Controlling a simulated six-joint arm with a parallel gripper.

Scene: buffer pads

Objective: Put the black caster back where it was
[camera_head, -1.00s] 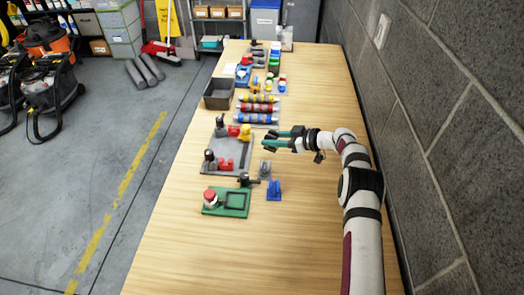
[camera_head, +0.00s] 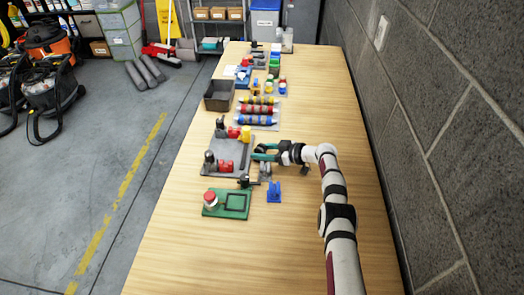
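A small black piece (camera_head: 244,181), which may be the black caster, lies on the table beside the small grey stand (camera_head: 265,172), between the grey tray and the green board. It is too small to make out clearly. Dark upright pieces (camera_head: 209,158) and (camera_head: 221,126) stand on the grey tray (camera_head: 232,146), with red and yellow pieces near them. My gripper (camera_head: 256,152) has teal fingers pointing left at the tray's right edge. The fingers look apart, and I see nothing between them. The grey stand is just below the gripper in the picture.
A green board (camera_head: 234,206) with a red-topped piece (camera_head: 210,198) lies in front. A blue stand (camera_head: 274,192) is to its right. Coloured rollers (camera_head: 258,111) and a dark bin (camera_head: 218,95) are behind. The table's front and right side are clear; a block wall runs along the right.

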